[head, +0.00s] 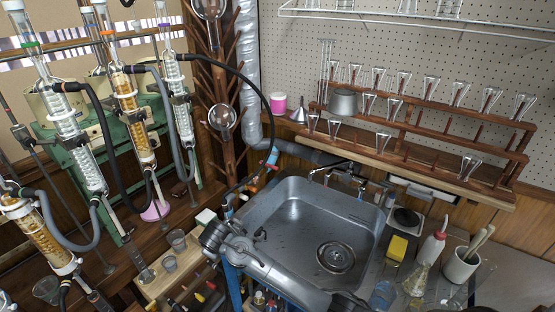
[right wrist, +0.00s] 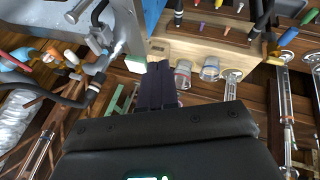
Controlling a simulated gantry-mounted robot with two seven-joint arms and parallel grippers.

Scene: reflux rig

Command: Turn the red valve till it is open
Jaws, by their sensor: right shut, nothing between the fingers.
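Small red and orange fittings (head: 274,167) sit on the hose line behind the sink's back left corner in the head view, next to a blue fitting (head: 272,156). In the right wrist view red-orange fittings (right wrist: 53,53) show at the upper left. They are too small to tell which is the red valve or how its handle stands. My right gripper (right wrist: 158,72) is shut and empty, its dark fingers well apart from these fittings. In the head view my right arm reaches across the sink's front left edge; its fingertips are hard to make out. My left gripper is out of view.
The steel sink (head: 300,215) fills the middle. A wooden block (right wrist: 215,48) with glass cups lies near my right fingers. Glass condensers (head: 130,110) with black hoses stand at the left. A wooden rack of flasks (head: 420,120) is at the back right.

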